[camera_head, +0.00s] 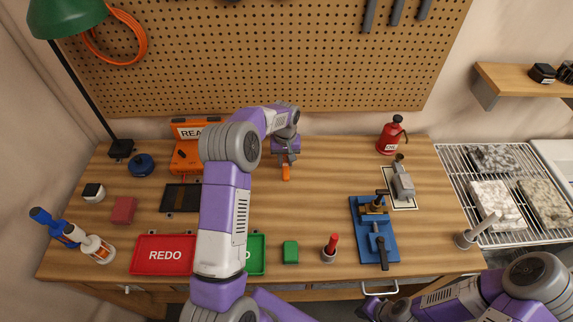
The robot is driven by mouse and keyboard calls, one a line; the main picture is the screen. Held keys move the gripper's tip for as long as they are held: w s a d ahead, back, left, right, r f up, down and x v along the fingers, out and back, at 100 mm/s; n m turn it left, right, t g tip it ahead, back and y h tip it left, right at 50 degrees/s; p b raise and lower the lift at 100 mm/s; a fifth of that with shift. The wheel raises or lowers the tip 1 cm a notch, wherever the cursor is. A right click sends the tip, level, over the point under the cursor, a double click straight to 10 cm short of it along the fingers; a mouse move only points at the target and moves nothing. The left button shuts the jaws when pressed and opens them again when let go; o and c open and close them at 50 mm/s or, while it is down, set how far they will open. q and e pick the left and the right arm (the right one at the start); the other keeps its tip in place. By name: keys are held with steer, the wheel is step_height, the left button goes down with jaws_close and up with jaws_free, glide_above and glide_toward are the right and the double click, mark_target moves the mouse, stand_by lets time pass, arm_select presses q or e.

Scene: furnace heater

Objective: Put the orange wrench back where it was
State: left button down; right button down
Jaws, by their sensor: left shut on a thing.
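My left gripper (286,160) is over the back middle of the wooden bench, pointing down. It is shut on the orange wrench (286,173), and a short orange part shows below the fingers. The rest of the wrench is hidden by the gripper. I cannot tell whether its lower end touches the bench. My right arm lies low at the right front; the end of it near the bottom edge is too cut off to show its fingers.
A perforated board (270,60) stands behind the bench, with dark tools hanging at its upper right. An orange case (186,157), a red REDO tray (150,255), a partly hidden green tray (256,262), a blue vise (362,215) and a red bottle (390,139) surround clear middle space.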

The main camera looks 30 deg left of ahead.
mark_target(286, 161)
arm_select(q)
steer(key=shift+w+f, duration=0.15)
steer(key=shift+f, duration=1.95)
steer(key=c, duration=0.9)
jaws_free()
steer(key=shift+f, duration=0.1)
step_height(286, 161, up, 12)
steer(key=shift+r, duration=0.2)
steer(key=shift+p, duration=0.3)
